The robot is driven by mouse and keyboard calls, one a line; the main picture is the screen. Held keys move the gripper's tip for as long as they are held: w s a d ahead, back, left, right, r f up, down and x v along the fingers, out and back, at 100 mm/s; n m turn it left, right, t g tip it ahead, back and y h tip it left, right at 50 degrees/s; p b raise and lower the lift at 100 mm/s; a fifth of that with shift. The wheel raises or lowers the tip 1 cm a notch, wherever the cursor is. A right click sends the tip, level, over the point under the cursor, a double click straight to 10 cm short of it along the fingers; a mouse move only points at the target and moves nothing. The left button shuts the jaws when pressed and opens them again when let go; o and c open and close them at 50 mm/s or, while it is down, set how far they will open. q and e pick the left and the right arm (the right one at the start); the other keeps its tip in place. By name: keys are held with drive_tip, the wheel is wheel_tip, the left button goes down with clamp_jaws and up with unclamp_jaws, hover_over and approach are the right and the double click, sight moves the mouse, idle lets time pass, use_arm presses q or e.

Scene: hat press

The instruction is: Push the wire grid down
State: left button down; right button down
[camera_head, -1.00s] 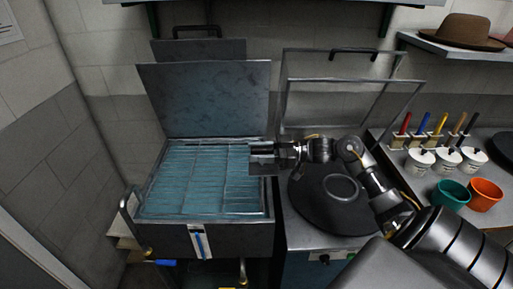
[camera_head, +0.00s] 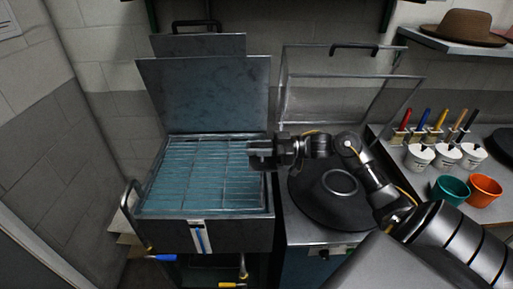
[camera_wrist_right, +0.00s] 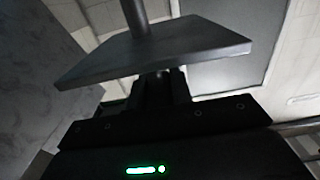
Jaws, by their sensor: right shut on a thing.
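The wire grid (camera_head: 200,178) lies nearly level at the top of the open metal tank (camera_head: 190,236), over a bluish inside. The exact contact is too small to see in the head view. In the right wrist view a dark flat plate (camera_wrist_right: 155,50) with an upright rod stands before the gripper; I cannot tell how it joins the grid. My left gripper is out of view.
The tank's raised lid (camera_head: 205,95) stands behind the grid. To the right is a round dark plate (camera_head: 335,200) on a metal unit with an open frame lid. Further right are white cups (camera_head: 445,156), teal (camera_head: 450,190) and orange (camera_head: 484,191) pots, and a hat (camera_head: 462,27) on a shelf.

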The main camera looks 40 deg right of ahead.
wheel_tip(320, 180, down, 18)
drive_tip(key=b, duration=0.9)
drive_tip(key=shift+b, duration=0.35)
drive_tip(key=c, duration=1.2)
unclamp_jaws()
drive_tip(key=shift+r, duration=0.1)
drive_tip(key=shift+c, duration=0.2)
drive_tip(key=shift+s+d, duration=0.1)
drive_tip(key=shift+s+d, duration=0.2)
drive_tip(key=shift+d, duration=0.05)
drive_tip(key=b+v, duration=0.2)
drive_tip(key=v, duration=0.8)
